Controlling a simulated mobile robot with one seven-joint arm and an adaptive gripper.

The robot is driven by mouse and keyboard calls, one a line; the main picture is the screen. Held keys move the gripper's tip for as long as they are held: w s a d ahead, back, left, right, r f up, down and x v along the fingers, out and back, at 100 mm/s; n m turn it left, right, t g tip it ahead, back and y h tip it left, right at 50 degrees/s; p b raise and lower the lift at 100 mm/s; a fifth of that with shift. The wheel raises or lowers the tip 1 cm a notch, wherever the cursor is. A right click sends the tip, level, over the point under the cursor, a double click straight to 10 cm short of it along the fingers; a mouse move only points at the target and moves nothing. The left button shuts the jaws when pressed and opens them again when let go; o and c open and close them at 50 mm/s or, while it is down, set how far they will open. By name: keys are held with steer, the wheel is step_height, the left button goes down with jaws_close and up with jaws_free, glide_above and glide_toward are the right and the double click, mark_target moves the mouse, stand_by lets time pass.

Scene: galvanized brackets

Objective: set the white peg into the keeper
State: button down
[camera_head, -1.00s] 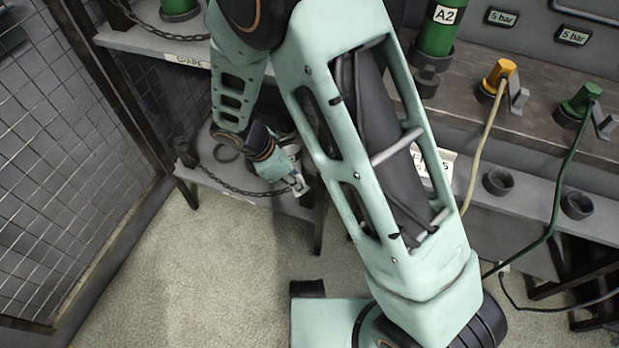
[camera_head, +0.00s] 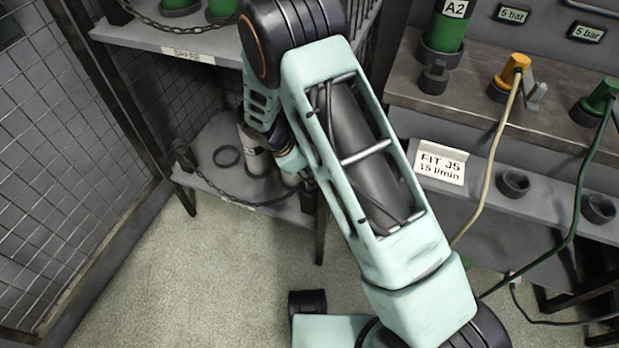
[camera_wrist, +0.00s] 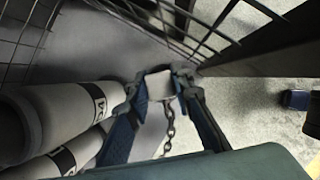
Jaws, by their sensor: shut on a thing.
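In the wrist view my gripper (camera_wrist: 168,80) is shut on a small pale piece (camera_wrist: 160,86), which I take to be the white peg. A dark chain (camera_wrist: 168,128) hangs at it. The chain (camera_head: 240,200) also shows in the head view, sagging along the front of the lower shelf from a dark post (camera_head: 182,152) at its left. In the head view my gripper is hidden behind my own arm. I cannot make out the keeper in either view.
Grey cylinders with black labels (camera_wrist: 45,112) stand close beside my gripper; one shows on the lower shelf (camera_head: 252,155) beside a dark ring (camera_head: 227,156). A mesh panel (camera_head: 60,140) stands at left. Shelf legs (camera_head: 319,225) are close. The floor (camera_head: 200,270) in front is clear.

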steer(key=shift+f, duration=0.3)
steer(key=c, duration=1.7)
jaws_free()
steer(key=shift+r, duration=0.3)
steer(key=p+v, duration=0.4)
steer(key=v, duration=0.8)
steer(key=shift+r, duration=0.1)
